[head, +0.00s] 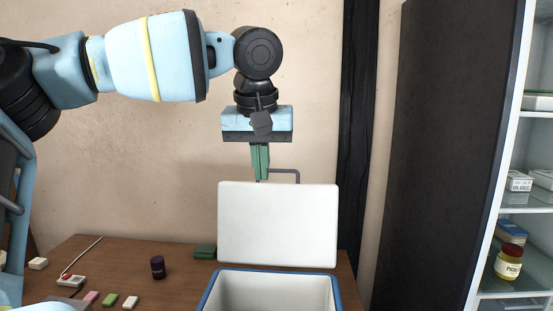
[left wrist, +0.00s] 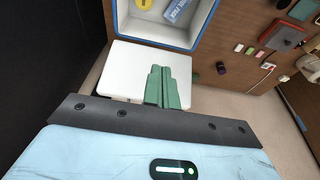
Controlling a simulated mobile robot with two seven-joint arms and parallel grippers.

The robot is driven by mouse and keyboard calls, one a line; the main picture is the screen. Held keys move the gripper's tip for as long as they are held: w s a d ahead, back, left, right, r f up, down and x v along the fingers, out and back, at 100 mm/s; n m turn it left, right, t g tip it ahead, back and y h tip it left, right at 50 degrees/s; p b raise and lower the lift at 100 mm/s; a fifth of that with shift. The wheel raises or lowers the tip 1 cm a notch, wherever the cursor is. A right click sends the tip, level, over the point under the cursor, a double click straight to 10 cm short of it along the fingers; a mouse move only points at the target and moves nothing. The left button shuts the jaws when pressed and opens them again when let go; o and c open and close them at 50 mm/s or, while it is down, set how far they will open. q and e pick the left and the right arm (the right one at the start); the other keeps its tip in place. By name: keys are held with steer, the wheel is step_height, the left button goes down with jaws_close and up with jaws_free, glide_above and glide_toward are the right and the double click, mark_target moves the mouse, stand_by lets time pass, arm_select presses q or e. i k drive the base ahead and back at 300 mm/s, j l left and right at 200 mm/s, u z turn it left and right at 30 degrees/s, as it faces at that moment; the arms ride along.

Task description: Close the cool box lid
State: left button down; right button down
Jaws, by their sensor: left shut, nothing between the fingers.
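The cool box (head: 209,292) stands on the table, a pale box with a blue rim; its rim and inside show in the left wrist view (left wrist: 118,14). Its white lid (head: 277,228) is open and stands up at the back of the box; it also shows in the left wrist view (left wrist: 122,75). A grey bar handle (head: 297,175) shows at the lid's top edge. My left gripper (head: 261,178) points down with its green fingers shut and empty, at the lid's top edge beside the handle. I cannot tell whether the fingertips touch the lid. My right gripper is not in view.
A yellow round item (left wrist: 144,4) and a blue pack (left wrist: 178,10) lie in the box. Left of the box, the wooden table (head: 180,258) holds a dark jar (head: 158,267), a green block (head: 205,251) and several small blocks. A dark panel and open shelves (head: 525,209) stand at right.

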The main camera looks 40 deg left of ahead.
mark_target(290, 225)
steer(key=i+j, duration=0.85)
steer(key=j, duration=0.25)
